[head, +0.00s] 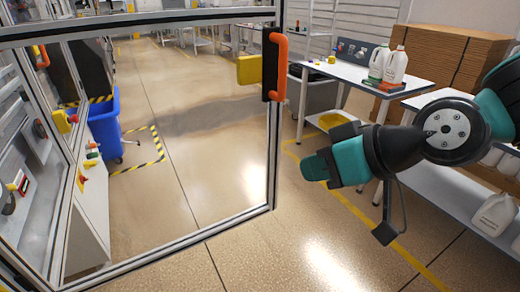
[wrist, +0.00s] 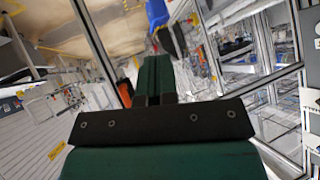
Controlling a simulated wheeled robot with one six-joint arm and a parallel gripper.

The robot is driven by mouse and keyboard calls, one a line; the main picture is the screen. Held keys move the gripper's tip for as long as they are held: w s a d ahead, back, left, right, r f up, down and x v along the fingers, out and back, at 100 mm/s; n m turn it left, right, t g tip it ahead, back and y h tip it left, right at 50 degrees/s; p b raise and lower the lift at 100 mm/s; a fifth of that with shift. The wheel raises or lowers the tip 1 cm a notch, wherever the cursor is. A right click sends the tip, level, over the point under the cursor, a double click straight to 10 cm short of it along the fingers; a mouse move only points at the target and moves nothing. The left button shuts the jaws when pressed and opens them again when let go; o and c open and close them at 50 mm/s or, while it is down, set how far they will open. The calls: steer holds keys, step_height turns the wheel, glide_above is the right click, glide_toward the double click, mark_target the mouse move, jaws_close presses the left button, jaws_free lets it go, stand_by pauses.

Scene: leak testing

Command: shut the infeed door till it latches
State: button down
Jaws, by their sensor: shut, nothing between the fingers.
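The infeed door (head: 274,140) is a clear panel in a grey metal frame, standing open across the left and middle of the head view. An orange handle (head: 277,65) on a black plate is on its right upright. A yellow block (head: 249,69) shows beside the handle; I cannot tell whether it is part of the door. My gripper (head: 309,167) is to the right of the door's free edge, lower than the handle, and looks apart from it. In the wrist view its green fingers (wrist: 154,75) are together and empty, with the orange handle (wrist: 125,92) to their left. The latch is not clearly visible.
A machine front with coloured buttons (head: 80,180) is at the left. A blue bin (head: 104,122) shows through the panel. A white bench (head: 350,74) with jugs (head: 395,68) and stacked cardboard (head: 450,50) are at the right. The floor around the door is clear.

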steer(key=w+a+f+t+y+b, duration=0.2)
steer(key=w+a+f+t+b, duration=0.15)
steer(key=w+f, duration=0.2)
steer(key=m+t+b, duration=0.1)
steer(key=t+b, duration=0.1)
steer(key=t, duration=0.4)
glide_toward(254, 130)
steer(key=shift+h, duration=0.3)
steer(key=p+x, duration=0.2)
steer(key=p, duration=0.1)
steer(key=p+x, duration=0.2)
steer(key=p, duration=0.2)
steer(key=p+x, duration=0.2)
steer(key=p, duration=0.1)
steer(key=shift+w+a+r+p, duration=0.15)
steer(key=shift+a+r+p, duration=0.15)
steer(key=shift+r+p, duration=0.1)
steer(key=shift+w+a+f, duration=0.2)
steer(key=shift+w+a, duration=0.05)
steer(key=shift+w, duration=0.1)
